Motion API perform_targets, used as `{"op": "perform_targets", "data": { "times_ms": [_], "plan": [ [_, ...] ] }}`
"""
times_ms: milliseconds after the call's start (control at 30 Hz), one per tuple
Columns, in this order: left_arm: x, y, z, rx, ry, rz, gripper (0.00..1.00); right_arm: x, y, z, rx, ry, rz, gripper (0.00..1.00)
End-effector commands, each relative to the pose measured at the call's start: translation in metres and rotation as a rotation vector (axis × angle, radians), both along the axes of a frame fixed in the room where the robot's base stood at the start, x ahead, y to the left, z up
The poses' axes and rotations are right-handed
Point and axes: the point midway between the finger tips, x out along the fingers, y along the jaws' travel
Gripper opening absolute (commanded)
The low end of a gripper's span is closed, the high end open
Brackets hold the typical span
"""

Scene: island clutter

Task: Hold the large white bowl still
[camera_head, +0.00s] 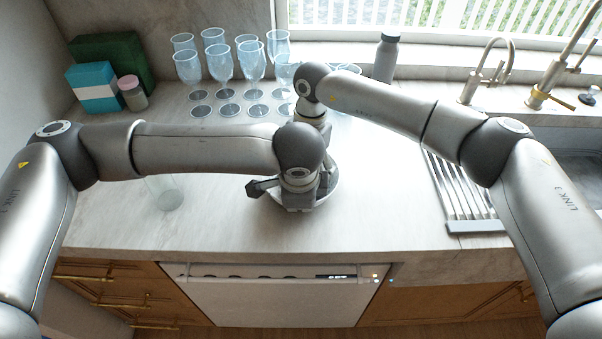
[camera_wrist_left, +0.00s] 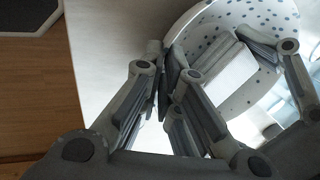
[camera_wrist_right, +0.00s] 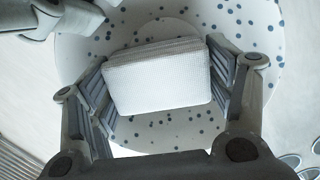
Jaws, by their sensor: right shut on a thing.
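The large white bowl with dark dots (camera_wrist_right: 235,30) stands on the counter, mostly hidden by my arms in the head view (camera_head: 328,198). A white textured block (camera_wrist_right: 158,78) lies in it. My right gripper (camera_wrist_right: 160,85) is over the bowl and shut on this block, one finger on each side. My left gripper (camera_head: 275,198) is low at the bowl's near left side. In the left wrist view its fingers (camera_wrist_left: 170,100) are close together by the bowl's rim (camera_wrist_left: 172,32); I cannot tell whether they touch or grip it.
A clear tumbler (camera_head: 165,192) stands left of the bowl. A grey bottle (camera_head: 385,58) is at the back, boxes (camera_head: 94,87) and a jar (camera_head: 132,93) at left. A drain rack (camera_head: 463,195) and taps (camera_head: 545,90) are at right.

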Motion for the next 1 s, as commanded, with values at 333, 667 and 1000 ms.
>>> {"op": "perform_targets", "data": {
  "times_ms": [333,667,1000],
  "plan": [
    [-0.001,0.0,-0.001,0.001,0.002,-0.001,0.0,0.003,0.013,0.002,0.0,0.0,0.001,0.56],
    [-0.001,0.0,-0.001,0.001,0.002,0.0,0.0,0.003,0.016,0.002,0.0,0.0,0.0,0.56],
    [-0.001,0.0,-0.001,0.001,0.002,0.0,0.0,0.003,0.001,0.004,0.0,0.0,0.0,0.56]
  ]
}}
